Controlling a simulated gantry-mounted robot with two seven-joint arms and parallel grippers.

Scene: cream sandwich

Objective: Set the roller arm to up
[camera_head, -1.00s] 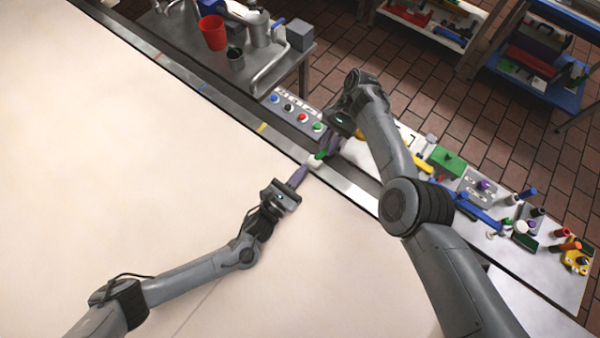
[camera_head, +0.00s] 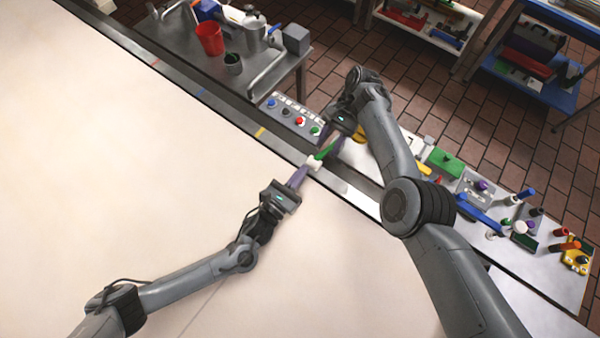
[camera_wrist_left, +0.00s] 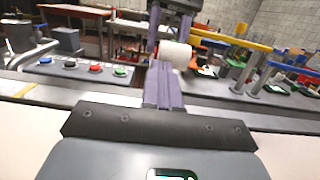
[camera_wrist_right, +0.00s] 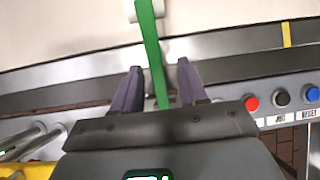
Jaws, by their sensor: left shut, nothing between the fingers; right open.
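The roller arm is a green bar (camera_head: 325,153) with a white roller (camera_head: 315,163) at its end, by the dark rail along the cream surface. In the right wrist view the green bar (camera_wrist_right: 152,50) runs between the spread purple fingers of my right gripper (camera_wrist_right: 159,68); whether they touch it is unclear. My right gripper (camera_head: 332,142) is open. My left gripper (camera_head: 302,172) is shut and empty, its fingertips close to the roller. In the left wrist view the white roller (camera_wrist_left: 175,54) shows just beyond the shut fingers (camera_wrist_left: 163,85); contact cannot be told.
A button panel (camera_head: 293,117) with several coloured buttons lies beside the rail (camera_head: 215,104). A steel table (camera_head: 262,75) with a red cup (camera_head: 209,38) stands at the back. A crowded bench (camera_head: 490,235) lies to the right. The cream surface (camera_head: 140,190) is clear.

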